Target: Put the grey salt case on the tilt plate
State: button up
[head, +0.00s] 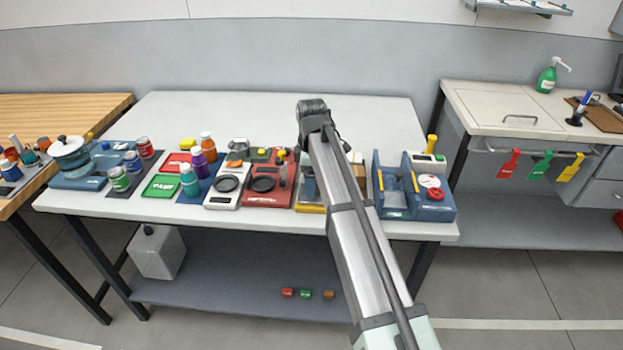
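My arm reaches up from the bottom right over the white table (215,112) and bends at a dark joint above it. My gripper cannot be made out; the arm hides the area behind it. A small greyish container (238,146) stands behind the black-dished scales; I cannot tell if it is the grey salt case. A yellow-edged plate (311,208) at the table's front edge is partly covered by my arm; I cannot tell if it is the tilt plate. A grey-blue block (309,187) shows just above that plate, also partly hidden.
Left of the arm are a red device (268,194), a white scale (222,197) and several bottles and cans. Blue units (432,204) stand at the right end. The table's back half is clear.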

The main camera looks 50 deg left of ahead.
notch_tip(320, 180, up, 12)
dwell(0.5)
jog(key=shift+o, duration=0.8)
jog(key=shift+w+f, duration=0.1)
jog(key=shift+o, duration=0.4)
jog(key=w+d+r+m, duration=0.2)
jog(key=w+d, duration=0.2)
jog(key=w, duration=0.8)
jog(key=shift+d, duration=0.15)
jog(key=f+m, duration=0.3)
jog(key=m, duration=0.2)
jog(key=w+f+m, duration=0.1)
jog(key=f+m, duration=0.2)
jog(key=m, duration=0.2)
jog(key=w+a+f+m, duration=0.1)
jog(key=f+m, duration=0.2)
jog(key=m, duration=0.3)
jog(key=shift+w, duration=0.1)
